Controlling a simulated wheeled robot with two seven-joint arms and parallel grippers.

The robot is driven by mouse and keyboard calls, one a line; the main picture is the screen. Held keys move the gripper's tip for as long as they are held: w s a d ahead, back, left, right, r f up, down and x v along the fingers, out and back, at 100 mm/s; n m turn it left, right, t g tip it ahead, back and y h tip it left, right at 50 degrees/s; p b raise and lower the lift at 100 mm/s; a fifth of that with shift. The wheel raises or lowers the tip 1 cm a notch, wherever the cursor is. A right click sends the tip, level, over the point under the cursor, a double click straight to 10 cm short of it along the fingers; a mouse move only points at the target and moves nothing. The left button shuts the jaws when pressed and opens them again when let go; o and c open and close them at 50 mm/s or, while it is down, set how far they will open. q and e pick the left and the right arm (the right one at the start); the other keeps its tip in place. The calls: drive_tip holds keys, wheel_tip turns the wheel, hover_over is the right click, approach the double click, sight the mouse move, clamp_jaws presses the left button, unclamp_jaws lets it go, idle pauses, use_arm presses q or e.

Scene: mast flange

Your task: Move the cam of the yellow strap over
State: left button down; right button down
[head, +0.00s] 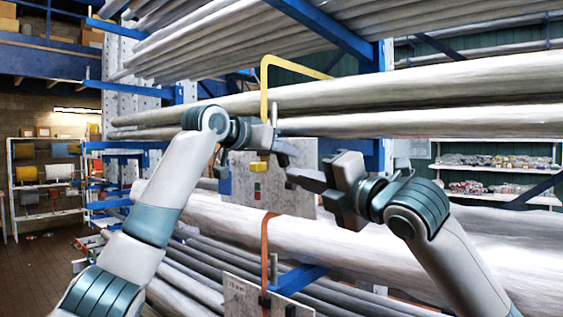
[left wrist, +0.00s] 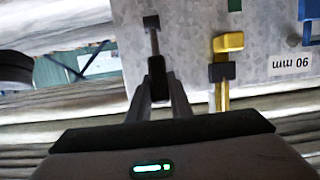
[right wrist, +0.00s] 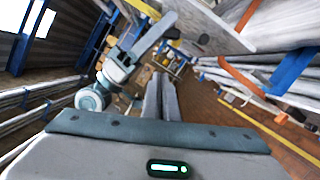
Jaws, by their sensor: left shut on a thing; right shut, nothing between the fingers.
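The yellow strap (head: 264,95) comes down in front of the grey pipes to a grey plate (head: 299,203). Its yellow block (head: 258,166) sits at the plate; the left wrist view shows this block (left wrist: 228,42) with a black piece (left wrist: 221,72) beside it. My left gripper (head: 283,147) is just right of the yellow strap, in front of the plate. It is shut on a black piece (left wrist: 158,84) of a grey rod with a dark end (left wrist: 151,22). Whether this is the cam's lever I cannot tell. My right gripper (head: 292,176) is shut and empty, lower right of the left gripper.
An orange strap (head: 264,245) hangs below, with a second plate (head: 245,296) at its lower end. Blue rack arms (head: 300,278) and long pipes (head: 460,85) crowd the space above and below. In the right wrist view, open brown floor (right wrist: 235,115) shows beyond the rack.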

sight(282, 160)
drive_tip(key=w+a, duration=0.1)
drive_tip(key=w, duration=0.2)
drive_tip(key=w+a+r, duration=0.1)
drive_tip(key=w+a, duration=0.1)
drive_tip(key=w, duration=0.1)
drive_tip(key=w+a+r, duration=0.1)
drive_tip(key=w+a, duration=0.1)
drive_tip(key=w, duration=0.1)
drive_tip(key=shift+w+r, duration=0.1)
drive_tip(key=shift+w, duration=0.3)
drive_tip(key=shift+w+d+r, duration=0.2)
drive_tip(key=shift+w+d, duration=0.1)
drive_tip(key=shift+w, duration=0.05)
drive_tip(key=shift+r, duration=0.1)
